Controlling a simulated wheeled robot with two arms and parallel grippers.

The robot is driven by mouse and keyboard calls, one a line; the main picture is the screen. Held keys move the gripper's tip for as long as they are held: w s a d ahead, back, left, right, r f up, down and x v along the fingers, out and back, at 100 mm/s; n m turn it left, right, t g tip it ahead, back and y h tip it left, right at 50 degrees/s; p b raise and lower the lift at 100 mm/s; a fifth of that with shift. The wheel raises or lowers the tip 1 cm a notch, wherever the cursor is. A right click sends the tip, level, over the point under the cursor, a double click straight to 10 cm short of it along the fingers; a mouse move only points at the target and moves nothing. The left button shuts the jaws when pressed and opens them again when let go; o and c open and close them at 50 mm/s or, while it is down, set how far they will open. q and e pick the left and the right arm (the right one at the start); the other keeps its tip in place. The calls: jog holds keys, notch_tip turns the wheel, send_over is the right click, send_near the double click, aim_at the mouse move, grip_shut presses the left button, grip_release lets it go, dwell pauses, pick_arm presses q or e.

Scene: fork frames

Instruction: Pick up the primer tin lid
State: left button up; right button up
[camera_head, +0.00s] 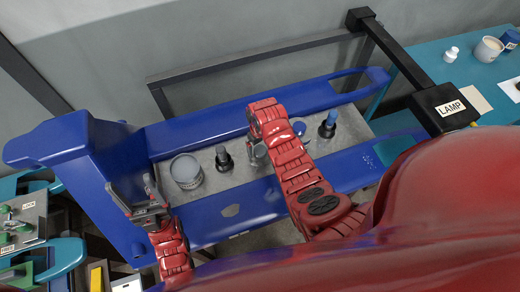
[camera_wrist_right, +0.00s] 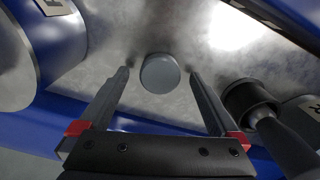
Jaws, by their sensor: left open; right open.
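A small grey round disc, which looks like the primer tin lid (camera_wrist_right: 160,73), lies on the metal plate between my right fingers in the right wrist view. My right gripper (camera_wrist_right: 160,70) is open around it, with a gap on both sides; I cannot tell its exact height. In the head view my right gripper (camera_head: 257,152) is over the plate and its arm partly hides that spot. A grey open-topped tin (camera_head: 186,171) stands to its left. My left gripper (camera_head: 136,200) is open and empty near the left end of the blue frame.
A dark-capped bottle (camera_head: 224,159) stands close left of my right gripper. A blue round thing (camera_head: 299,128) and a blue-topped bottle (camera_head: 328,124) stand to its right. Raised blue frame bars (camera_head: 330,90) border the plate.

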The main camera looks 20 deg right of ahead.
jog(key=shift+f, duration=0.3)
grip_shut()
dwell(0.4)
jog(key=shift+r, duration=0.15)
